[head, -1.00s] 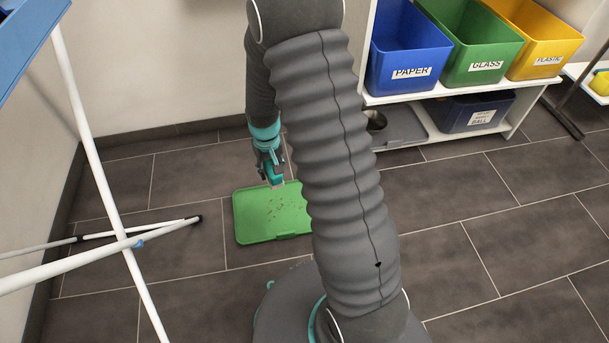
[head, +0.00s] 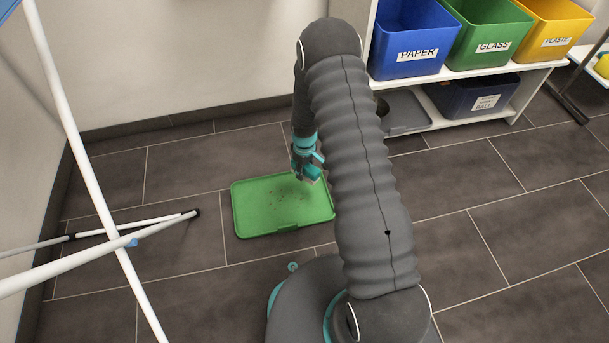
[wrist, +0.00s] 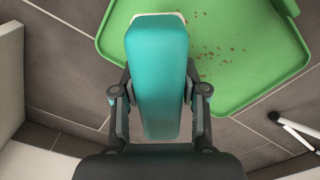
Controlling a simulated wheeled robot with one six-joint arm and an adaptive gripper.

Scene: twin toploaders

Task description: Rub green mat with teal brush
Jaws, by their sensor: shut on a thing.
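The green mat (head: 262,218) lies flat on the floor left of my arm, with small brown crumbs near its middle. It also shows in the wrist view (wrist: 265,75), with the crumbs to the right of the brush. My gripper (head: 308,172) is above the mat's far right part, pointing down. In the wrist view my gripper (wrist: 160,100) is shut on the teal brush (wrist: 158,75), whose long body lies between the two fingers. Pale bristles barely show at the brush's far end. I cannot tell whether they touch the mat.
A drying rack with white legs (head: 95,190) stands at the left. A white shelf (head: 470,75) at the back right holds a blue bin (head: 410,55), a green bin (head: 487,45) and a yellow bin (head: 550,35). The tiled floor on the right is clear.

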